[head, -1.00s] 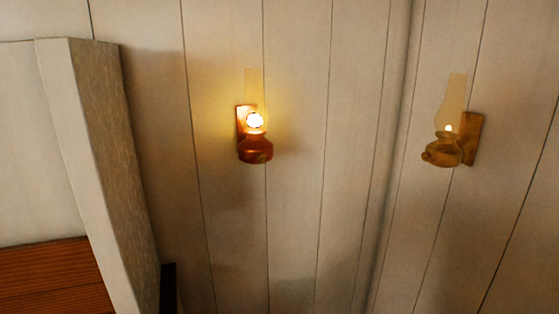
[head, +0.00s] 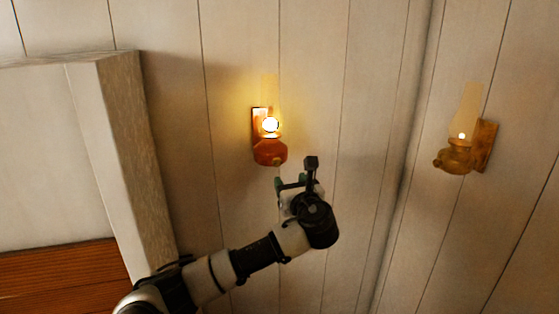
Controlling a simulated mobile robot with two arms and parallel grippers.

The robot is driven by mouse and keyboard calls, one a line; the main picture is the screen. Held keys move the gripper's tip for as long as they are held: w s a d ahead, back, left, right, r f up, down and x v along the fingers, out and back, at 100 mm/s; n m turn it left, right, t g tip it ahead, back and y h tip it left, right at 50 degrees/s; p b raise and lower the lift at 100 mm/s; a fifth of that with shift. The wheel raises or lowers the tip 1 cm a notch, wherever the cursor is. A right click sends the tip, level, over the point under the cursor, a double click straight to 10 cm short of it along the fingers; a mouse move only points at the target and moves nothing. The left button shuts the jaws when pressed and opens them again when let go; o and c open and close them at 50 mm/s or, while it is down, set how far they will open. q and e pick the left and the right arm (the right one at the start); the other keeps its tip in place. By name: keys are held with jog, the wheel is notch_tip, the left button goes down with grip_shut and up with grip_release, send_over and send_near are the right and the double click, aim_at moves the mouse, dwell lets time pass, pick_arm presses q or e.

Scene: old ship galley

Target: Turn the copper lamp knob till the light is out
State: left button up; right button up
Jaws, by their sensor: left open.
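The copper lamp (head: 269,152) hangs on the plank wall near the picture's middle. Its flame (head: 270,125) is bright and throws a yellow glow on the wall. A small round knob (head: 278,160) shows on the front of its reddish base. My left gripper (head: 294,172) is raised just below and to the right of the lamp's base. Its fingers are open, and I see nothing between them. It looks apart from the knob, though the depth is hard to judge. My right gripper is not in view.
A brass lamp (head: 455,158) with a small, dim flame is mounted on the adjoining wall at the right. A thick pale frame post (head: 122,165) stands at the left, with reddish-brown boards (head: 55,280) low beside it. The wall between the two lamps is clear.

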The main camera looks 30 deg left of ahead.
aim_at(278, 163)
pick_arm(q)
jog(key=p+x, duration=0.3)
jog(key=x, duration=0.6)
jog(key=shift+a+r+p, duration=0.1)
jog(key=shift+p, duration=0.2)
jog(key=shift+x, duration=0.9)
jog(key=shift+c, duration=0.8)
jog(key=c, duration=0.8)
jog(key=shift+f, duration=0.2)
